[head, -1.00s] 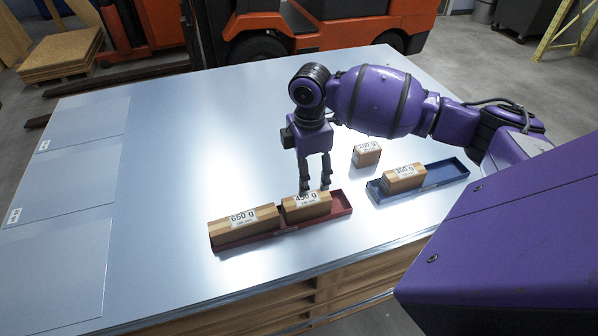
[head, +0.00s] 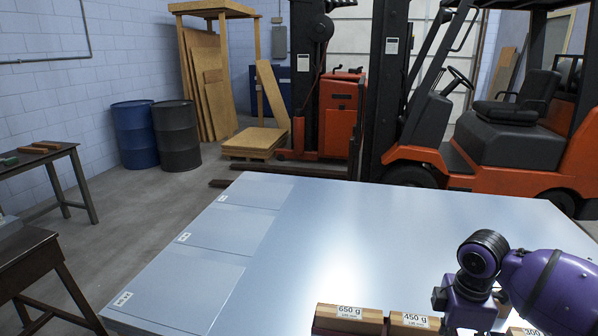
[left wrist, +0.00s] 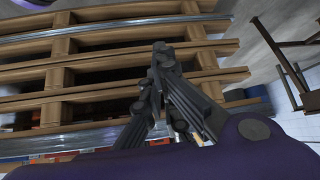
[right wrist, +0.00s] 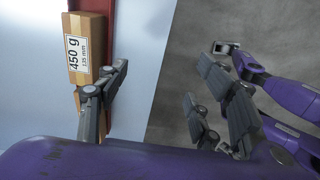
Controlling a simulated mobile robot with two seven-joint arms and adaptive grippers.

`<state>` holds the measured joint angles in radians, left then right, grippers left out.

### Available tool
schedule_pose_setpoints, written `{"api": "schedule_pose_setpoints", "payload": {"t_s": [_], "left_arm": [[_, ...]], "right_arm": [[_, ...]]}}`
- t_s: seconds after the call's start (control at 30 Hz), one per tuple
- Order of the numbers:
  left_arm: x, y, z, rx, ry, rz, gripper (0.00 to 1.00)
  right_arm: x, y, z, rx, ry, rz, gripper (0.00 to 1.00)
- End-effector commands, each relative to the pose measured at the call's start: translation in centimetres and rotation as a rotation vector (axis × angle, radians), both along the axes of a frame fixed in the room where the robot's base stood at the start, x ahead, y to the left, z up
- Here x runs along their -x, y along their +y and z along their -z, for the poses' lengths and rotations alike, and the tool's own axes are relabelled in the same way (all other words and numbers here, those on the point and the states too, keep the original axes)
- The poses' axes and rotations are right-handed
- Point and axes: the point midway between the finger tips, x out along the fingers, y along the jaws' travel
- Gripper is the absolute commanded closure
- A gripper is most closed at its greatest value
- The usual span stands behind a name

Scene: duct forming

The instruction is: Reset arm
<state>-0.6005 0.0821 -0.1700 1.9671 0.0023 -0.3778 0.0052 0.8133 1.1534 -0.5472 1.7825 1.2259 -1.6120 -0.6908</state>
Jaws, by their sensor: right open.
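In the head view my right arm comes in at lower right, its gripper (head: 468,308) beside the 450 g block (head: 412,322); its fingertips are below the frame. In the right wrist view my right gripper (right wrist: 163,68) is open, with nothing between its fingers. The left finger there overlaps the lower part of the 450 g block (right wrist: 88,35), which sits in a red tray (right wrist: 114,25). The 650 g block (head: 348,314) is left of it. My left gripper (left wrist: 160,52) looks shut and empty, in front of wooden pallet slats; it is outside the head view.
The metal-topped table (head: 330,240) is mostly clear, with thin labelled sheets (head: 200,275) at left. An orange forklift (head: 480,160) stands behind it. Two drums (head: 177,135) and side tables (head: 35,262) are at left. A 300 g block (head: 530,331) shows at the bottom edge.

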Motion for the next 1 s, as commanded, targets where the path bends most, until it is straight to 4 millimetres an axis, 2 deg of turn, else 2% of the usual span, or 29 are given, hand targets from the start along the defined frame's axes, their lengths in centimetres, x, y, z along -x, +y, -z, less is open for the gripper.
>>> {"api": "schedule_pose_setpoints", "payload": {"t_s": [0.13,0.23,0.33,0.47,0.57,0.67,0.8,0.87,1.0], "left_arm": [[-0.7,-0.1,-0.3,0.001,-0.013,0.004,1.00],[-0.9,-0.2,-0.3,0.002,-0.014,0.004,1.00],[-1.5,-0.3,-0.7,0.004,-0.024,0.006,1.00],[-2.1,-0.5,-1.1,0.007,-0.036,0.008,1.00],[-1.9,-0.6,-1.2,0.009,-0.033,0.009,1.00],[-1.3,-0.6,-1.0,0.011,-0.019,0.008,1.00],[-0.7,-0.5,-0.9,0.011,-0.007,0.008,1.00],[-0.8,-0.5,-1.1,0.010,-0.009,0.009,1.00],[-1.1,-0.5,-1.7,0.009,-0.019,0.012,1.00]], "right_arm": [[-4.9,0.8,-0.9,-0.038,-0.210,0.125,0.40],[-8.0,2.9,-1.1,-0.097,-0.354,0.172,0.40],[-9.5,5.5,0.2,-0.185,-0.472,0.225,0.40],[-9.5,8.7,2.7,-0.310,-0.582,0.303,0.40],[-8.3,10.9,4.9,-0.408,-0.640,0.371,0.40],[-6.0,12.8,7.4,-0.511,-0.688,0.461,0.40],[-0.7,14.4,10.8,-0.633,-0.744,0.624,0.40],[2.0,14.5,12.1,-0.665,-0.761,0.699,0.40],[9.2,13.9,15.3,-0.682,-0.781,0.877,0.40]]}}
